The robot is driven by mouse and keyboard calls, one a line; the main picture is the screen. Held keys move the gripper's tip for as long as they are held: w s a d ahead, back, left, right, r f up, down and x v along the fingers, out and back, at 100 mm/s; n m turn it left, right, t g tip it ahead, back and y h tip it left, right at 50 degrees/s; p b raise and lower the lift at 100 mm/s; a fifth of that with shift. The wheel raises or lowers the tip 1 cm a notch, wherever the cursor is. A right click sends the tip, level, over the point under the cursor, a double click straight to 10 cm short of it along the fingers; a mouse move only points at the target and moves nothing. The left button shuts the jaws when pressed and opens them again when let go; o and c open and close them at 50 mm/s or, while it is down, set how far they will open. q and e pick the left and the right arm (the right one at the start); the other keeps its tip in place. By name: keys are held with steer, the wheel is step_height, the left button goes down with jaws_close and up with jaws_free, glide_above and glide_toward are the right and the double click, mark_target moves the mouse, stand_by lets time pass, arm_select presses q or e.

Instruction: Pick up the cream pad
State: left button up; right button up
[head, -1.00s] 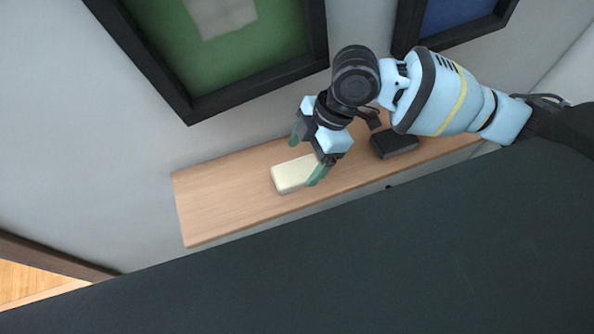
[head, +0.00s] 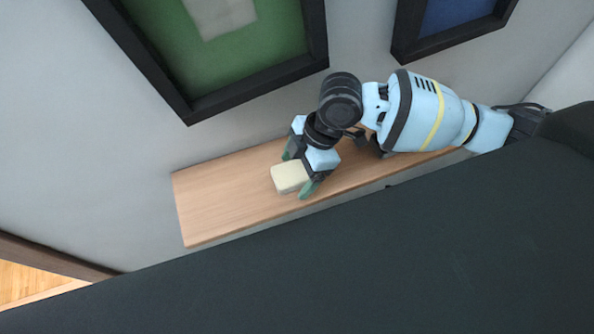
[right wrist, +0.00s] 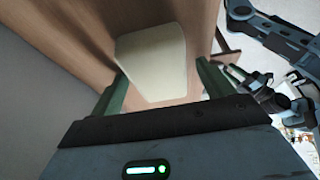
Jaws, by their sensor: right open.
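The cream pad (head: 289,177) lies on a wooden shelf (head: 214,205) in the head view. My right gripper (head: 297,175) is open, its green fingers on either side of the pad's right part. In the right wrist view the cream pad (right wrist: 152,62) shows ahead of and between the open fingers of the right gripper (right wrist: 158,88). I cannot tell whether the fingers touch it. Part of the pad is hidden by the gripper in the head view.
A dark object (head: 380,148) on the shelf is mostly hidden behind my right arm. Two dark-framed pictures, one green (head: 240,70) and one blue (head: 450,15), hang on the wall above. The shelf's left part is clear. A large dark surface fills the foreground.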

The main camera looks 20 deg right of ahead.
mark_target(290, 175)
steer(key=c, duration=1.1)
steer(key=shift+o, duration=0.2)
steer(key=shift+r, duration=0.25)
steer(key=r, duration=0.3)
steer(key=shift+s+r, duration=0.2)
steer(key=shift+r, duration=0.1)
steer(key=s+a+r, duration=0.1)
steer(key=s, duration=1.4)
steer(key=shift+s+a+p, duration=0.25)
steer(key=shift+a+p, duration=0.1)
steer(key=shift+a, duration=0.05)
